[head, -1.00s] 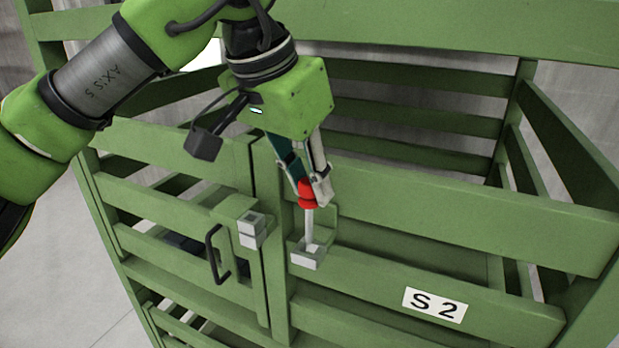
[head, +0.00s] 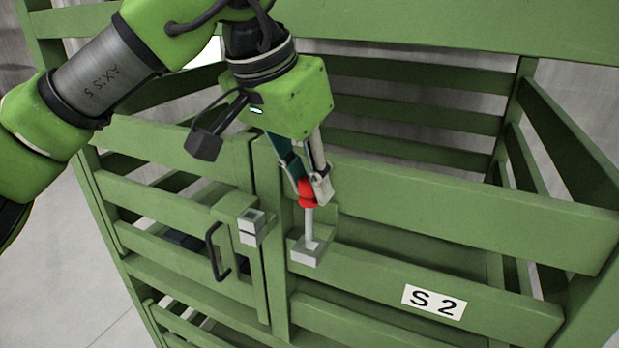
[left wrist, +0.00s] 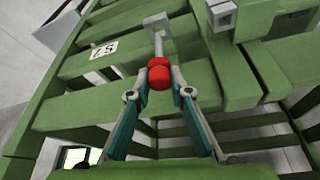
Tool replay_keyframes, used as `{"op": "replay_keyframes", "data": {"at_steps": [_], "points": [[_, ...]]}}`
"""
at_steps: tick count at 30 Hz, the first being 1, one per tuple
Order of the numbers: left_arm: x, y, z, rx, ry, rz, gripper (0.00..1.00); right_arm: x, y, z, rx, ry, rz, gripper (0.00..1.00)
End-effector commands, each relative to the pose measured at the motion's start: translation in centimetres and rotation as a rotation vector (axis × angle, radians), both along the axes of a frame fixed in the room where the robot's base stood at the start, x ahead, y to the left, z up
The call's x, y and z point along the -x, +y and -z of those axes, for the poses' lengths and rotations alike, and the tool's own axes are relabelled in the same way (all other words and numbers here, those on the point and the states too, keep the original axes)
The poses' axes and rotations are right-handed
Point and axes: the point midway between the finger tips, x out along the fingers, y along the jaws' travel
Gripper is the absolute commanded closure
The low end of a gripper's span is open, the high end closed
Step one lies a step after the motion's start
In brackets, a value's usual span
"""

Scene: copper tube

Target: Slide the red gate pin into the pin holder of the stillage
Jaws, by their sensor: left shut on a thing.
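The red gate pin (head: 308,201) has a red head and a pale grey shaft. My left gripper (head: 311,188) is shut on its red head above the green stillage (head: 420,205). The pin hangs close to upright, shaft down. Its lower end meets a grey block (head: 306,257) on the S 2 side; I cannot tell how deep it sits. A second grey block (head: 252,237) with a square opening is on the gate side. In the left wrist view the red head (left wrist: 159,74) is between the fingertips, with the shaft reaching the grey block (left wrist: 157,19). My right gripper is not in view.
A black handle (head: 215,253) is on the gate left of the blocks. The S 2 label (head: 434,302) is on a slat at lower right. Green slats surround the gripper, and a top rail runs behind it. Bare floor (head: 70,285) shows at left.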

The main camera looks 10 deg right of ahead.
Motion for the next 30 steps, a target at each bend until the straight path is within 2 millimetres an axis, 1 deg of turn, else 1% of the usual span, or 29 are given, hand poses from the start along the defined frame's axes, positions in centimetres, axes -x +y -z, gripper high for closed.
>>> {"op": "replay_keyframes", "data": {"at_steps": [30], "points": [[0.0, 0.0, 2.6, 0.000, 0.000, -0.001, 1.00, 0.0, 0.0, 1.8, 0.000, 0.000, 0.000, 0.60]]}}
